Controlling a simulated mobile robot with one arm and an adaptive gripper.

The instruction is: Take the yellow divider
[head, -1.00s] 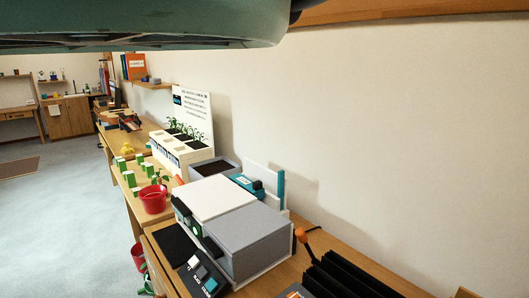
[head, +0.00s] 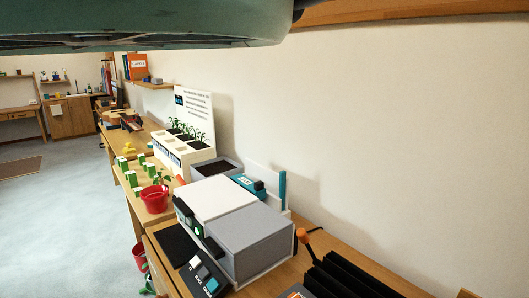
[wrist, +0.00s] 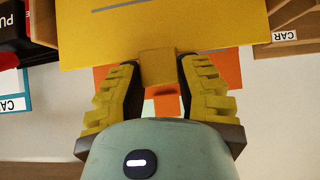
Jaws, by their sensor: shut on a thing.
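In the wrist view, the yellow divider (wrist: 190,32) is a broad flat yellow sheet across the top, with a tab (wrist: 158,68) at its lower edge. My gripper (wrist: 158,75) has its two yellow ribbed fingers on either side of that tab and is shut on it. The upper part of the sheet runs out of the frame. In the head view neither the divider nor my gripper shows; part of my own arm covers the top.
Wooden pieces labelled CAR (wrist: 292,30) stand at the right of the wrist view. Orange patches lie behind the tab. In the head view, a bench holds a grey and white box machine (head: 250,240), a red bucket (head: 154,198) and a black ribbed object (head: 350,280).

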